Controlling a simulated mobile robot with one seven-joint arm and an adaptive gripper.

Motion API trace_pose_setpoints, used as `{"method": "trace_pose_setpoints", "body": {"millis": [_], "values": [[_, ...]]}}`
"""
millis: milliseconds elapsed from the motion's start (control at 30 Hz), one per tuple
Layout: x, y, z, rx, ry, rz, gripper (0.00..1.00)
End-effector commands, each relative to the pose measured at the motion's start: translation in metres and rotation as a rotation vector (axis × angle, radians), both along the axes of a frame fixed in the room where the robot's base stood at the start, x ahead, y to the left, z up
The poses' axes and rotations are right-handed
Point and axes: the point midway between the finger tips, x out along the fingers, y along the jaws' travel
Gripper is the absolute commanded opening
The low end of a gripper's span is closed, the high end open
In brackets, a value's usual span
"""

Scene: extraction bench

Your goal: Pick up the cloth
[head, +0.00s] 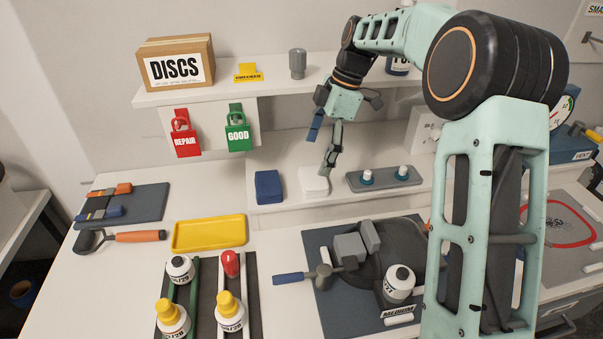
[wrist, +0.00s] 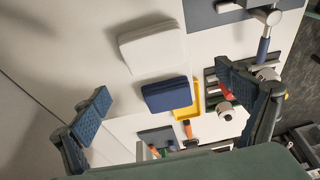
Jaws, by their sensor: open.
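A white folded pad that looks like the cloth (head: 314,181) lies flat on the raised ledge at the back of the bench. It also shows in the wrist view (wrist: 152,48), above the middle. A dark blue pad (head: 269,186) lies just left of it; in the wrist view the blue pad (wrist: 166,95) shows between my fingers. I cannot tell for sure whether the blue one is also cloth. My gripper (head: 321,147) is open and empty, above and behind the white pad, apart from it. In the wrist view its fingers are spread wide.
Overhead is a shelf (head: 220,90) with a DISCS box (head: 176,63). Red and green tags (head: 238,133) hang below it. A yellow tray (head: 209,233) and several bottles are in front.

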Motion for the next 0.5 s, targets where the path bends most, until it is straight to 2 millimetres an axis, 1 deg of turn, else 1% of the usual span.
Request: {"method": "trace_pose_setpoints", "body": {"millis": [33, 67, 200, 267, 500], "values": [[0.006, -0.012, 0.003, 0.029, 0.006, -0.011, 0.93], [0.008, -0.017, 0.004, 0.043, 0.006, -0.012, 0.93], [0.014, -0.029, 0.006, 0.083, 0.008, -0.017, 0.93], [0.014, -0.031, 0.004, 0.091, 0.009, -0.016, 0.93], [0.012, -0.022, -0.018, 0.092, 0.009, -0.016, 0.93]]}}
